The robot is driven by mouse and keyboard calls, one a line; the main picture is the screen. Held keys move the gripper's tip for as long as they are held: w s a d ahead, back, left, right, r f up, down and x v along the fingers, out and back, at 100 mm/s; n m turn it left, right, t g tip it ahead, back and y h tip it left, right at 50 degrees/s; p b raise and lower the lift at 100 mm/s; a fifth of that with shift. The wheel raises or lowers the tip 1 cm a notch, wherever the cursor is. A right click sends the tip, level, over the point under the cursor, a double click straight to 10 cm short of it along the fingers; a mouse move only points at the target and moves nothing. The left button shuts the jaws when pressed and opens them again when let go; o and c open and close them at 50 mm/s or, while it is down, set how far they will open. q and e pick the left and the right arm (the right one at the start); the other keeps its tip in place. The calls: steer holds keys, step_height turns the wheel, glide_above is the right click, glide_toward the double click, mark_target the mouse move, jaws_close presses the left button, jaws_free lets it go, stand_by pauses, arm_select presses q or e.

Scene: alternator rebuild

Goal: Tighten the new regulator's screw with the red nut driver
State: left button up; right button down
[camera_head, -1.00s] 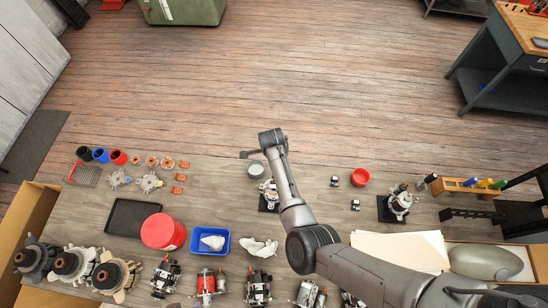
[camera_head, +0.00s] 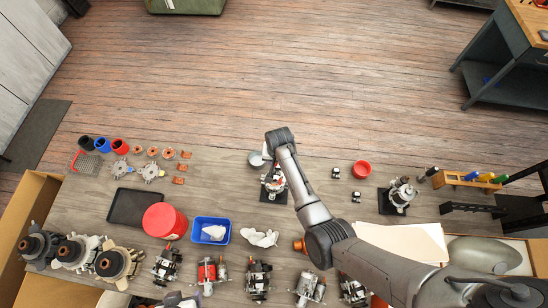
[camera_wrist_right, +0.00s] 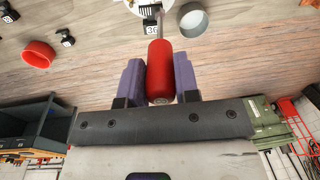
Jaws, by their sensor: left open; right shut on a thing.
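My right gripper (camera_wrist_right: 160,82) is shut on the red nut driver (camera_wrist_right: 160,70), its purple fingers on either side of the handle. The driver's metal shaft (camera_wrist_right: 160,28) points away toward a black block marked 30 (camera_wrist_right: 151,28), probably the new regulator. The pale alternator part beyond is cut off by the frame. I cannot tell whether the tip touches the screw. My left gripper (camera_head: 176,299) appears to be the grey shape at the bottom edge, open.
A grey ring-shaped cup (camera_wrist_right: 193,20) stands close to the driver. A red bowl (camera_head: 361,169) and small black parts (camera_head: 335,172) lie to the right. Another alternator (camera_head: 400,195) stands farther right. A red tub (camera_head: 165,221) and blue bin (camera_head: 211,230) are left.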

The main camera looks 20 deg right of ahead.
steer(key=n, duration=0.2)
steer(key=d+n, duration=0.1)
steer(key=n, duration=0.2)
steer(key=shift+w+d+n, duration=0.1)
steer(key=shift+n, duration=0.2)
steer(key=n, duration=0.5)
steer(key=w+n+g, duration=0.1)
steer(key=n, duration=0.9)
steer(key=shift+w+n+g, duration=0.3)
steer(key=shift+s+a, duration=0.25)
steer(key=shift+a, duration=0.3)
steer(key=shift+f, duration=0.5)
